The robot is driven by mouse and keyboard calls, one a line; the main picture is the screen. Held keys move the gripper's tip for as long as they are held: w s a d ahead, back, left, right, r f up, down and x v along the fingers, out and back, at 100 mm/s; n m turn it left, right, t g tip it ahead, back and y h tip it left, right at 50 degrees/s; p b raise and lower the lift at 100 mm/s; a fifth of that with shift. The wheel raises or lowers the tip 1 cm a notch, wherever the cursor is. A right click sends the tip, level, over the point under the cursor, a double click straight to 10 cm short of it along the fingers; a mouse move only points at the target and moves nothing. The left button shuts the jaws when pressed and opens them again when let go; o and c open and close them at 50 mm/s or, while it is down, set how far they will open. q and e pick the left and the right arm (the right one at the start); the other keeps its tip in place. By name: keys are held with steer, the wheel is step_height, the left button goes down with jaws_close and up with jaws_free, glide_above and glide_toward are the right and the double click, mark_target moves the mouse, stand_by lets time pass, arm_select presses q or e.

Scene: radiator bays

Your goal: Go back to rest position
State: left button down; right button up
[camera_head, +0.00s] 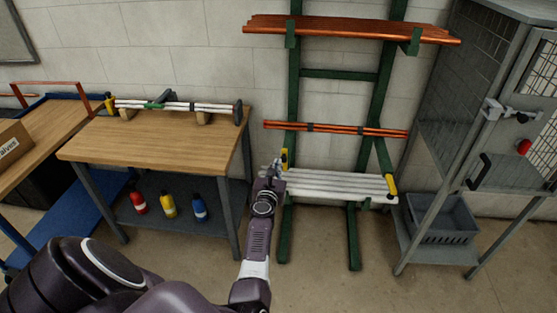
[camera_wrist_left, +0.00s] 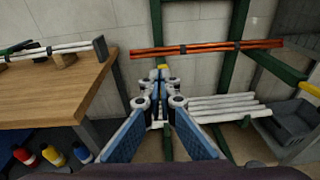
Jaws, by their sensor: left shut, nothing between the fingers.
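My left gripper (camera_head: 274,170) reaches forward from the bottom of the head view and is shut with nothing in it. In the left wrist view its fingers (camera_wrist_left: 160,82) meet in the middle. It is in front of the green pipe rack (camera_head: 293,100), near the left end of the white pipes (camera_head: 335,185) on the low arms. I cannot tell if it touches them. Orange-red pipes (camera_head: 340,130) lie on the middle arms and copper pipes (camera_head: 350,27) on the top arms. My right gripper is not in view.
A wooden workbench (camera_head: 160,150) at left carries white pipes (camera_head: 180,106) in a holder. Red, yellow and blue bottles (camera_head: 169,205) stand on its lower shelf. A metal mesh cage (camera_head: 470,120) with a grey crate (camera_head: 442,220) stands at right. Floor is free before the rack.

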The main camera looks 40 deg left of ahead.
arm_select(q)
steer(key=shift+s+d+r+p, duration=0.25)
steer(key=shift+s+r+p, duration=0.2)
steer(key=shift+r, duration=0.05)
steer(key=shift+s+d+r+p, duration=0.25)
steer(key=shift+s+r+p, duration=0.15)
steer(key=shift+r+p, duration=0.1)
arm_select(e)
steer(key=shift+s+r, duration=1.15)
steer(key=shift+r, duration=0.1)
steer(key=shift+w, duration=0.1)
